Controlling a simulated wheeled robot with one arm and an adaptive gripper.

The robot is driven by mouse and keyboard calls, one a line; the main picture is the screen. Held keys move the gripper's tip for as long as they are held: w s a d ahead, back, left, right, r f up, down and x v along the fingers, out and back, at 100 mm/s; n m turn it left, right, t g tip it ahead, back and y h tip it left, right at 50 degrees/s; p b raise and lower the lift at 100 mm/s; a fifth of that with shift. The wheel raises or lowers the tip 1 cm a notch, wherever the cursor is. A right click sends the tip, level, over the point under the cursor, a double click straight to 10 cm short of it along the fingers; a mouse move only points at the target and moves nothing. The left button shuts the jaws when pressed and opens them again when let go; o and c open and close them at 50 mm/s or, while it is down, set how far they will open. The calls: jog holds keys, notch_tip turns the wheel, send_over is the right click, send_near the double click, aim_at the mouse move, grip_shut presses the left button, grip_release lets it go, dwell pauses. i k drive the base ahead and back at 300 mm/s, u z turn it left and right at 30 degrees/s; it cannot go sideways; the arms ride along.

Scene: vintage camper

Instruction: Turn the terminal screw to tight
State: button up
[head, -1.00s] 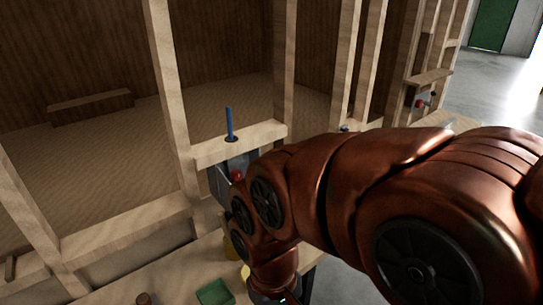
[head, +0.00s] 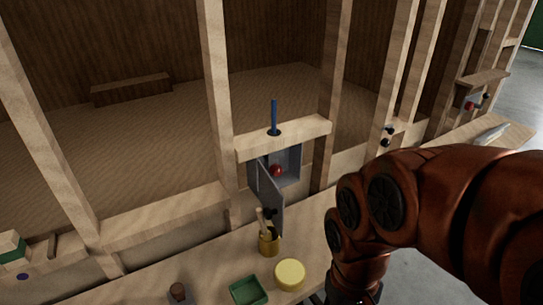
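A grey metal box (head: 291,158) with its door (head: 270,190) swung open is set between the wooden studs. A red knob-like part (head: 276,170) shows inside it. Small red (head: 470,105) and dark parts also show under a ledge at the far right, and dark knobs (head: 387,136) sit on a stud between. I cannot tell which of these is the terminal screw, or how tight it is. A blue rod (head: 274,117) stands upright in the ledge above the box. My arm is at the right and bends down; my gripper is below the picture edge.
On the wooden bench (head: 215,262) stand a yellow cup (head: 268,243) holding a stick-like tool, a round yellow container (head: 289,274), a green tray (head: 248,291) and a small brown-topped item (head: 178,292). Upright studs (head: 217,90) flank the box. The bench's left part is mostly clear.

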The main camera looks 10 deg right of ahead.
aim_at(277, 171)
jog(key=u, duration=0.45)
jog(key=k, duration=0.95)
jog(key=u, duration=0.3)
